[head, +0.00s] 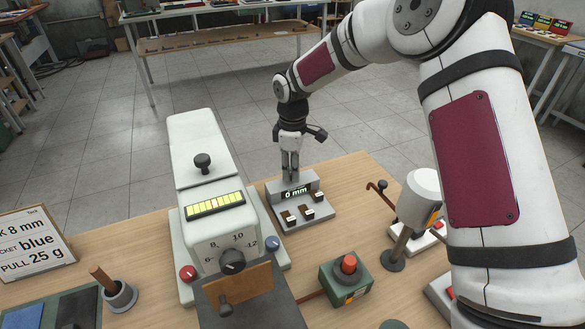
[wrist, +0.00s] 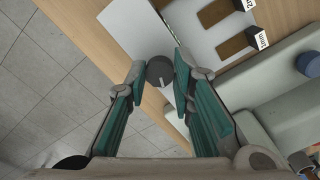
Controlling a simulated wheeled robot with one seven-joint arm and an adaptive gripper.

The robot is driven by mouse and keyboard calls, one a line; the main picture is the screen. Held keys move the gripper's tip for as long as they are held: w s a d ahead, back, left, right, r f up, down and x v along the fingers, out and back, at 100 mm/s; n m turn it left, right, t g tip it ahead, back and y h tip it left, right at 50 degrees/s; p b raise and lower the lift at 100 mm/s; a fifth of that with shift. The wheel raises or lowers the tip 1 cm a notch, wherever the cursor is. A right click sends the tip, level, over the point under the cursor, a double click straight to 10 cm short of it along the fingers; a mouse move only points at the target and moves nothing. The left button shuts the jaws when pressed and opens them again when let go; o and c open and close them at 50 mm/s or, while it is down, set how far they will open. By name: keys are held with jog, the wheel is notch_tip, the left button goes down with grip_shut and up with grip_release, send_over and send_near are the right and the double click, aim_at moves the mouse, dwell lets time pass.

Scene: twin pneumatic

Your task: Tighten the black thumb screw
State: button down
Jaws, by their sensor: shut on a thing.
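The black thumb screw (wrist: 160,71) is a round dark knob with a pale line across its top, in the wrist view. It sits between the two fingertips at the edge of a light grey block. My gripper (head: 290,175) points down at the back of a small grey gauge (head: 304,214) with a "0 mm" display. Its fingers are closed on the thumb screw. In the head view the fingers hide the screw. The wrist view also shows the gauge's flat grey top (wrist: 135,28).
A pale green machine (head: 195,145) with a numbered dial and knobs stands left of the gauge. A green box (head: 345,282) with a red button is in front. A white cylinder on a stand (head: 418,196) is to the right. A sign (head: 35,245) stands at far left.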

jog(key=shift+m, duration=0.4)
jog(key=m+b, duration=0.1)
jog(key=m, duration=0.5)
jog(key=shift+m+b, duration=0.3)
jog(key=shift+b, duration=0.1)
jog(key=m, duration=0.6)
jog(key=shift+b, duration=0.3)
jog(key=shift+m, duration=0.3)
jog(key=c, duration=1.4)
grip_release()
jog(key=shift+r, duration=0.1)
